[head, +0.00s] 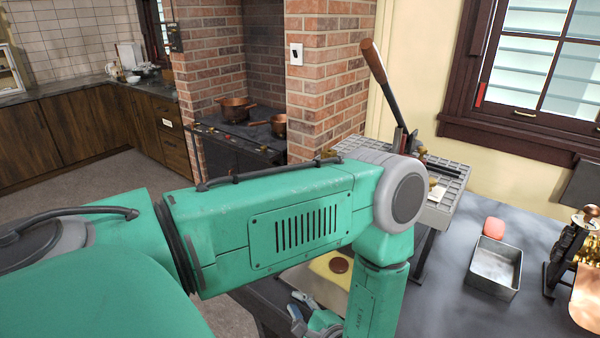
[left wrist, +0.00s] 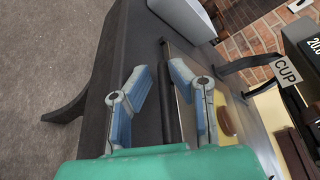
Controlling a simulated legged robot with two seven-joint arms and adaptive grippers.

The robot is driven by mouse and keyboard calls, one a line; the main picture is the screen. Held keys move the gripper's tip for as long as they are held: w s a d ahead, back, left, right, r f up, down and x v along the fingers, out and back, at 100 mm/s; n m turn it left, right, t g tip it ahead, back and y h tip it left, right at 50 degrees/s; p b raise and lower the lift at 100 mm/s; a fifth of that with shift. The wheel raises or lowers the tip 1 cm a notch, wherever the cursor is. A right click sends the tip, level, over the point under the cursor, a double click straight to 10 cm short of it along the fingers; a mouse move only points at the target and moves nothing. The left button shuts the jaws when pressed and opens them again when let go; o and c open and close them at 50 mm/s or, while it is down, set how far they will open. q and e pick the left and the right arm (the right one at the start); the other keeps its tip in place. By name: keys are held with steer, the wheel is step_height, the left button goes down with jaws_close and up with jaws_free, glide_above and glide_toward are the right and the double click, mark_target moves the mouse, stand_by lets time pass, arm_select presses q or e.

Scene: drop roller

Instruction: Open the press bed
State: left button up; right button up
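A grey slatted-top unit (head: 440,181) stands on the far part of the worktop. A lever with a wooden handle (head: 375,62) rises from it, tilted. I cannot tell for sure which part is the press bed. A pale yellow block with a brown disc (head: 340,265) sits near the worktop's front edge, partly behind my left arm. My left gripper (head: 306,306) is low beside it, mostly hidden by my arm. In the left wrist view the gripper's blue fingers (left wrist: 161,76) are apart, with a dark rod (left wrist: 166,110) showing between them; contact is unclear. My right gripper is out of view.
A metal tray (head: 495,267) and a pink block (head: 493,231) lie on the dark worktop (head: 440,290). A brass and black device (head: 572,250) stands at the right edge. A "CUP" label (left wrist: 288,70) shows in the left wrist view. Grey floor lies left of the worktop.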

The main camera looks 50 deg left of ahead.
arm_select(q)
steer(key=shift+d, duration=0.35)
steer(key=w+v, duration=0.1)
steer(key=v, duration=1)
steer(key=shift+s, duration=0.45)
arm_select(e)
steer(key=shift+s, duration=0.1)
arm_select(q)
steer(key=shift+d, duration=0.1)
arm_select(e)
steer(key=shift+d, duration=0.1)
arm_select(q)
steer(key=shift+d, duration=0.15)
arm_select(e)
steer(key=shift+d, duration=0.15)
